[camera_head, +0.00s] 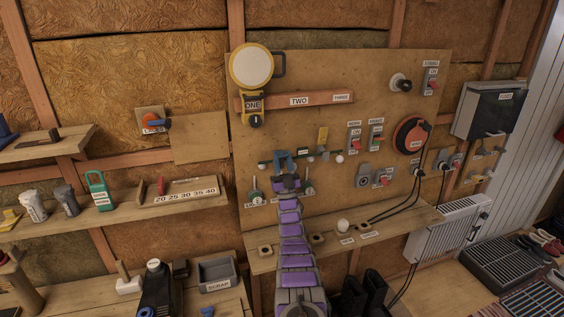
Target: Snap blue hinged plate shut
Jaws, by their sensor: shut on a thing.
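A blue piece (284,160), which looks like the blue hinged plate, shows on the wooden panel (330,75) along a dark green rail (325,153). My purple and grey arm reaches up from the bottom of the picture. My gripper (287,180) is at the lower edge of the blue piece and looks shut on it. The arm and gripper hide part of the blue piece and the panel behind. The hinge and the exact angle of the plate are too small to make out.
Small levers (257,192) flank my gripper. A yellow tab (322,138) and labelled red switches (354,138) are to the right. A wooden shelf (380,235) with black cables juts out below. A wooden bar (300,100) crosses above.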

